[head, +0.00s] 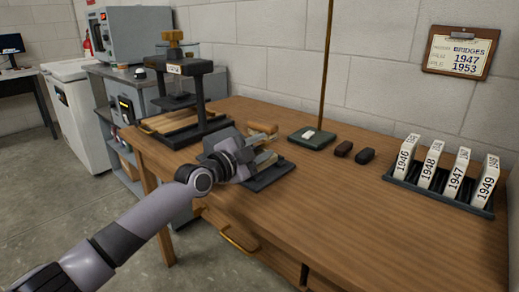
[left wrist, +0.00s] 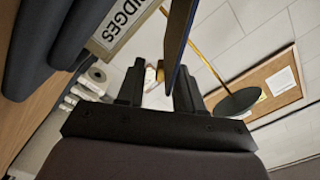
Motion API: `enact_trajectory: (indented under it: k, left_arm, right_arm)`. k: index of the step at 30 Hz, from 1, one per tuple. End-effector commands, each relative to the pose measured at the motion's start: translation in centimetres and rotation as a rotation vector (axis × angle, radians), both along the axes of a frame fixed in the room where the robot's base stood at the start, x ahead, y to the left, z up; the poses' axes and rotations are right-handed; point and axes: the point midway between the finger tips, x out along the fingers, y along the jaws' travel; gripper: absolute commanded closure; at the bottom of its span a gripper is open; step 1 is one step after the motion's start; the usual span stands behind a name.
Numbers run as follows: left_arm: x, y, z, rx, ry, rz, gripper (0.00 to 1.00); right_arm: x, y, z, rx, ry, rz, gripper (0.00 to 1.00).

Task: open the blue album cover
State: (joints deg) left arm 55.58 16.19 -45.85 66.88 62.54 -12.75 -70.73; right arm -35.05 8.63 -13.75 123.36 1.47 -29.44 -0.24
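In the left wrist view a thin panel with a blue edge (left wrist: 179,42), which looks like the album cover, stands between the fingers of my left gripper (left wrist: 160,88). It is closer to the right-hand finger; the fingers are apart, and I cannot tell whether either touches it. A pale label reading "BRIDGES" (left wrist: 122,24) is beside it, with dark blue rounded forms at far left. In the head view my left gripper (head: 259,156) is over a dark flat stand (head: 270,177) on the wooden table. The gripper largely hides the album there. My right gripper is out of view.
A black press (head: 192,126) stands left on the table (head: 345,212). A green base with a tall rod (head: 312,138) is behind. Two small dark objects (head: 344,149) lie right of it. A rack (head: 437,192) holds several year-marked boxes. The table's front right is clear.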

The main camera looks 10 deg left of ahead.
Motion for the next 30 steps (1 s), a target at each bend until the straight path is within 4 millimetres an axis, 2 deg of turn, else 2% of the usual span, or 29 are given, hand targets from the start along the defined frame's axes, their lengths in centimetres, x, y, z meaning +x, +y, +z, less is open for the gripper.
enact_trajectory:
  k: [4, 5, 6, 8, 30]
  left_arm:
    - [-0.01, -0.02, 0.04, 0.0, 0.0, -0.001, 0.64]
    - [-0.01, -0.02, 0.04, 0.0, 0.0, -0.001, 0.7]
    - [-0.01, -0.02, 0.04, 0.0, 0.0, -0.001, 0.83]
    - [-0.02, -0.01, 0.04, 0.0, 0.0, -0.001, 1.0]
    - [-0.08, -0.11, -0.23, -0.002, 0.006, -0.003, 1.0]
  right_arm:
    - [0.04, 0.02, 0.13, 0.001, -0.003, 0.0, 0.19]
    - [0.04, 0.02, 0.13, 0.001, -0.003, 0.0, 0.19]
    - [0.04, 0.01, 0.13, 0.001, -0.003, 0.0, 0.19]
    - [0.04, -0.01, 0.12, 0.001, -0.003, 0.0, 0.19]
    - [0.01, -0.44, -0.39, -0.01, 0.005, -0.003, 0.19]
